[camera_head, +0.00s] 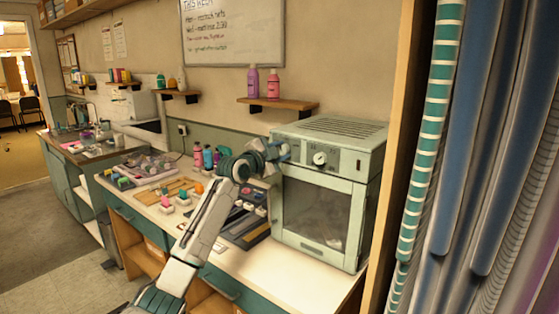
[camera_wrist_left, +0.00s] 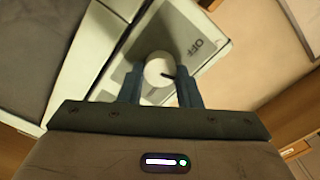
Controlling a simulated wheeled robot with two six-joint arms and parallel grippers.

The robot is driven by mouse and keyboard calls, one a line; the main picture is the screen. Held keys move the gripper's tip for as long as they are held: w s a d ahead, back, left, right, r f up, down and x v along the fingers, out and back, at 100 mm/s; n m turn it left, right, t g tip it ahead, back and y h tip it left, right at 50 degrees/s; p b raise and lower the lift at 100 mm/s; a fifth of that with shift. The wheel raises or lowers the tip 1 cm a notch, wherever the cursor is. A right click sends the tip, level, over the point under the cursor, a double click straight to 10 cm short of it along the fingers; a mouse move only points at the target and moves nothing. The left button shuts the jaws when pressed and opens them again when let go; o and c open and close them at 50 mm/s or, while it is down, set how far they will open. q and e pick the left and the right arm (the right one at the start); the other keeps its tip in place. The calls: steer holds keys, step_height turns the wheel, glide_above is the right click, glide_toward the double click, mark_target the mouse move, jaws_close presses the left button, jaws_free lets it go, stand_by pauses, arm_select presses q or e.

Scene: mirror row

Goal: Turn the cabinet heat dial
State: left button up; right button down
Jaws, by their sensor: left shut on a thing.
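The pale green cabinet (camera_head: 318,222) stands at the right end of the counter, with a glass door and a control panel along its top front. A white round dial (camera_wrist_left: 157,68) with a dark pointer mark sits between my left gripper's fingers in the left wrist view, beside the word OFF on the panel. My left gripper (camera_head: 286,151) is at the left part of the panel, its two fingers (camera_wrist_left: 160,88) shut on the dial's sides. Another white round face (camera_head: 319,158) with a dark mark shows on the panel to the right. My right gripper is not in view.
A shelf (camera_head: 278,103) with two pink and purple bottles hangs above the cabinet. A dark tray (camera_head: 243,229), small pots and bottles (camera_head: 197,155) crowd the counter left of it. Striped and blue hanging material (camera_head: 433,125) fills the right side. Bare counter (camera_head: 270,270) lies in front.

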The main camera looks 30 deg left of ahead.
arm_select(q)
steer(key=m+b, duration=0.1)
steer(key=m, duration=0.3)
steer(key=shift+f+m+b, duration=0.2)
steer(key=shift+m+b, duration=0.1)
steer(key=shift+b, duration=0.1)
steer(key=m, duration=0.2)
steer(key=shift+m+b, duration=0.4)
steer(key=shift+f+m, duration=0.1)
steer(key=shift+m, duration=0.8)
steer(key=m+b, duration=0.1)
steer(key=m, duration=0.3)
steer(key=shift+m, duration=1.2)
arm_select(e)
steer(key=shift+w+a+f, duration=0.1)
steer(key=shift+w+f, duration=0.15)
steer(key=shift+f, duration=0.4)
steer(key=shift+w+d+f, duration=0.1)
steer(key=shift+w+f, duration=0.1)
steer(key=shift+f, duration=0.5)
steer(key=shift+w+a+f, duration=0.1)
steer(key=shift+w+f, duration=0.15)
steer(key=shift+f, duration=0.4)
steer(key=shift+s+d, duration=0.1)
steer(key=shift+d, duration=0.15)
arm_select(q)
steer(key=o, duration=1)
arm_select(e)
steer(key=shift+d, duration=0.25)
